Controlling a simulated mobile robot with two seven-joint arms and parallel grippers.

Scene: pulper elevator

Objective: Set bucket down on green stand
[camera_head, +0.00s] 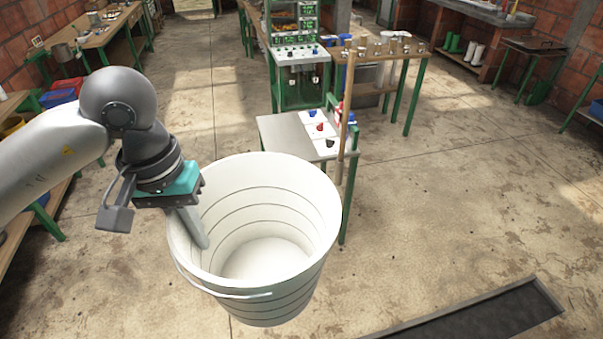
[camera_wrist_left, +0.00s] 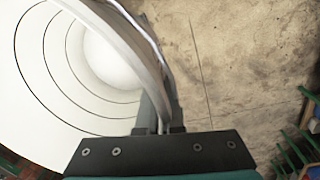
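A white, ribbed, empty bucket (camera_head: 262,225) with a wire handle hangs upright in the foreground of the head view. My left gripper (camera_head: 200,232) is shut on its left rim, one finger showing inside the wall. In the left wrist view, the fingers (camera_wrist_left: 160,112) close around the rim of the bucket (camera_wrist_left: 45,75). A green-legged stand with a flat grey metal top (camera_head: 283,138) is just behind the bucket, which hides part of its legs. The bucket appears apart from the stand. My right gripper is not in view.
Red, blue and black controls (camera_head: 320,128) sit on the stand's right part. A wooden pole (camera_head: 346,105) stands at its right edge. A green machine (camera_head: 298,75) and a cup-topped table (camera_head: 385,47) are behind. A dark floor channel (camera_head: 490,312) lies front right; surrounding floor is clear.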

